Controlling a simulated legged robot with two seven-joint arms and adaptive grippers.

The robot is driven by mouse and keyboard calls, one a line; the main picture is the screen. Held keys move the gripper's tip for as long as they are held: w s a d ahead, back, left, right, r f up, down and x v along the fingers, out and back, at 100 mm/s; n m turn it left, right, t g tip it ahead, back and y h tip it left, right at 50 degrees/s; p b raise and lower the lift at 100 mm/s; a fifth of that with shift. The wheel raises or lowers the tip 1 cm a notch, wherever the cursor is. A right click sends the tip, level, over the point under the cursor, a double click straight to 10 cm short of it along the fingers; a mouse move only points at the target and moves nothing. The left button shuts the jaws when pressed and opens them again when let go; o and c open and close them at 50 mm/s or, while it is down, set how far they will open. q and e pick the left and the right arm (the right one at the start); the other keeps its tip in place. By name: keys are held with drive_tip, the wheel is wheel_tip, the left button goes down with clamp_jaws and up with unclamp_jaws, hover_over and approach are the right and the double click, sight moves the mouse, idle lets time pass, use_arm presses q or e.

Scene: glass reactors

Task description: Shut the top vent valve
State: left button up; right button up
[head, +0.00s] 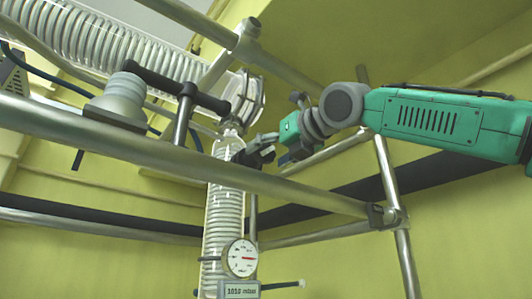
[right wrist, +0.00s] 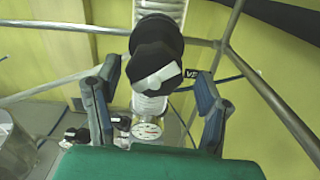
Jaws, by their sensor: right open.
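The vent valve shows in the right wrist view as a black knob with a white bar (right wrist: 157,75) across its face, the bar tilted slightly, in front of the glass column. A label beside it, partly hidden, begins with "VE". My right gripper (right wrist: 158,84) is open, with one blue-grey finger on each side of the knob. A gap shows between the knob and each finger; I cannot tell how far the knob lies ahead. In the head view my right gripper (head: 262,149) is at the upper part of the coiled glass column (head: 223,220), and the knob is hard to make out. My left gripper is not in view.
Metal frame bars (head: 190,163) cross in front of and around the glassware. A large coiled glass tube (head: 110,45) slopes above. A round gauge (head: 241,258) with a display box (head: 240,290) sits low on the column. Free room lies right of the column below my arm.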

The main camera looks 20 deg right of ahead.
drive_tip(key=shift+w+a+r, duration=0.15)
drive_tip(key=shift+w+a, duration=0.3)
drive_tip(key=shift+a, duration=0.15)
drive_tip(key=shift+a+r, duration=0.1)
drive_tip(key=shift+a, duration=0.45)
drive_tip(key=shift+w+d, duration=0.15)
drive_tip(key=shift+d, duration=0.85)
drive_tip(key=c, duration=1.2)
drive_tip(key=shift+a, duration=0.45)
drive_tip(key=shift+d, duration=0.25)
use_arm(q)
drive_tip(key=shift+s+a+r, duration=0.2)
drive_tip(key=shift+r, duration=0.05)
use_arm(e)
drive_tip(key=shift+a, duration=0.1)
